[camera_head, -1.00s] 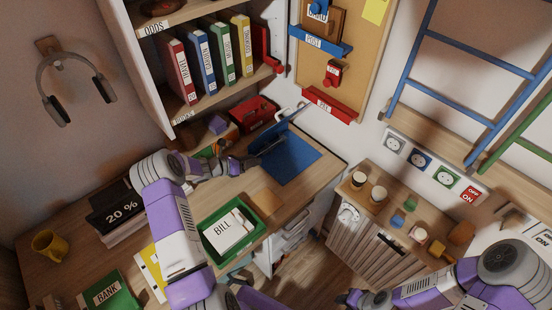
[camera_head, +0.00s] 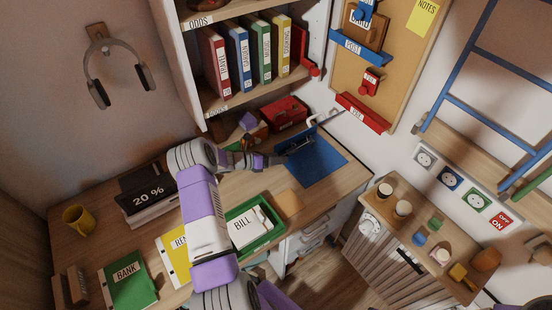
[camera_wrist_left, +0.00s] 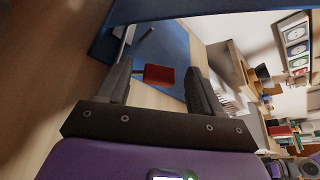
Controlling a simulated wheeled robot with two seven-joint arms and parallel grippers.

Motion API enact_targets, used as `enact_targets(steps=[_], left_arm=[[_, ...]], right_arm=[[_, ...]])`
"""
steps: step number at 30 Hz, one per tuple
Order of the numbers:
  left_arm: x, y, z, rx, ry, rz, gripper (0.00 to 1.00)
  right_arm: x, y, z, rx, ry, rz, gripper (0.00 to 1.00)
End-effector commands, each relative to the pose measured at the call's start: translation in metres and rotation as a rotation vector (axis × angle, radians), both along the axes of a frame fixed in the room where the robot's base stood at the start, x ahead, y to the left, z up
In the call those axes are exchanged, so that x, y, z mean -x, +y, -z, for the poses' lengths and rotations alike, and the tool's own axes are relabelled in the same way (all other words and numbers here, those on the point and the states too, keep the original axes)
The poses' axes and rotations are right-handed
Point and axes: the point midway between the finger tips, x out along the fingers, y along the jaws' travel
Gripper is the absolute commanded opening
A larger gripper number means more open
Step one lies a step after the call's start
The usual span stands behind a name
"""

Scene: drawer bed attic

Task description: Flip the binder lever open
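The open blue binder (camera_head: 318,163) lies on the desk, with its front cover raised beside the metal mechanism. My left gripper (camera_head: 279,158) is at the binder's left side, close to the mechanism. In the left wrist view the fingers are spread, with a red tab (camera_wrist_left: 158,74) between them, which looks like the lever's end. Gaps show on both sides of the tab, so it is not gripped. A metal bar (camera_wrist_left: 126,44) of the mechanism shows beyond the left finger. My right gripper is out of view.
A green tray (camera_head: 257,243) with a bill stands in front of the binder. A red box (camera_head: 285,113) and a white lamp (camera_head: 326,117) stand behind it. Shelved binders (camera_head: 240,60) are above.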

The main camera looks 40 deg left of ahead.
Motion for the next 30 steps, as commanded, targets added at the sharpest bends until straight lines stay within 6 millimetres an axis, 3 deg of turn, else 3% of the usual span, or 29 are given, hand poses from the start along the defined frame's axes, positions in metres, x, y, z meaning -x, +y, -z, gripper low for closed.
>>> enact_targets(steps=[9,21,30], left_arm=[[0.003,0.002,-0.002,-0.001,0.000,0.000,0.66],[0.053,0.028,-0.022,-0.001,0.000,0.000,0.66],[0.064,0.033,-0.025,0.000,0.000,0.001,0.66]], right_arm=[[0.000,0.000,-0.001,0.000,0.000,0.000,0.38],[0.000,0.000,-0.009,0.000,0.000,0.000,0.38],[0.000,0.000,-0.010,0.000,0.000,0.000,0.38]])
